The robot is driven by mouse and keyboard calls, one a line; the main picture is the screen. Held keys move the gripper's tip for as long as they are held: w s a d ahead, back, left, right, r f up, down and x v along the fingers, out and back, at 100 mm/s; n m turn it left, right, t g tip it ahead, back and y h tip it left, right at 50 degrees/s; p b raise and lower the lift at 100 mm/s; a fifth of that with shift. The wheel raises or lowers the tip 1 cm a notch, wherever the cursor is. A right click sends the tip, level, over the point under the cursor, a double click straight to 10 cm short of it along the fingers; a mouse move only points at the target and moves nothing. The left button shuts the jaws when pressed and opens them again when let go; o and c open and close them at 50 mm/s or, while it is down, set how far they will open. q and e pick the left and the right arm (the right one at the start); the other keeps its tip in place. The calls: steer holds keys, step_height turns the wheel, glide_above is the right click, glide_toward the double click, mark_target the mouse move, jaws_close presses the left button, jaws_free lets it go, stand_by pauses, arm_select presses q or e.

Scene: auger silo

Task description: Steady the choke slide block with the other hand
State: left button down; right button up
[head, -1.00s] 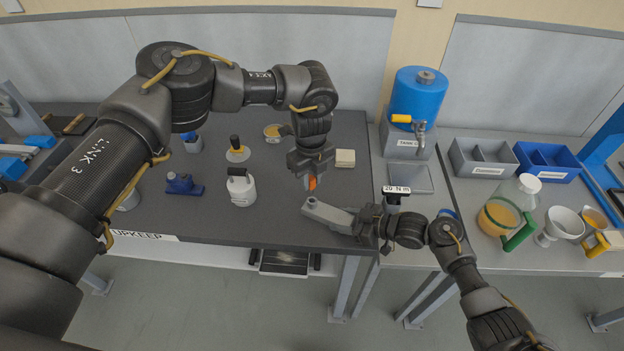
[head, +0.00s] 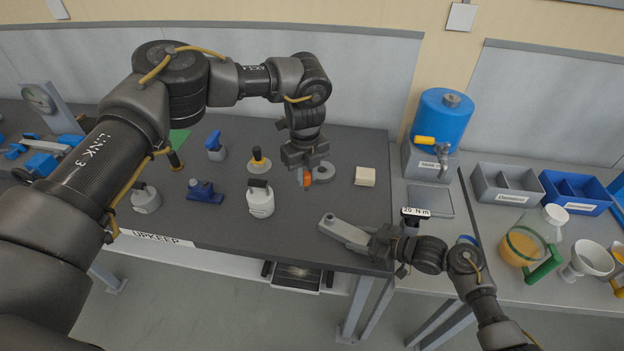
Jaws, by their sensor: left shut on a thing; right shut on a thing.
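A grey elongated block (head: 345,232), which looks like the choke slide block, lies at the bench's front edge. My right gripper (head: 378,244) is shut on its right end; the fingertips are hard to make out. My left gripper (head: 306,180) points down behind and left of the block, apart from it. It is shut on a small orange thing (head: 309,178), partly hidden by its fingers.
A sign reading 20 N m (head: 416,212) is close to my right gripper. A blue tank (head: 442,118) stands behind at right.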

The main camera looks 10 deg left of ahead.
steer(key=shift+s+f, duration=0.1)
steer(key=shift+f, duration=0.1)
steer(key=o, duration=1.3)
steer(key=shift+r, duration=0.1)
steer(key=shift+w, duration=0.2)
steer(key=v, duration=1.2)
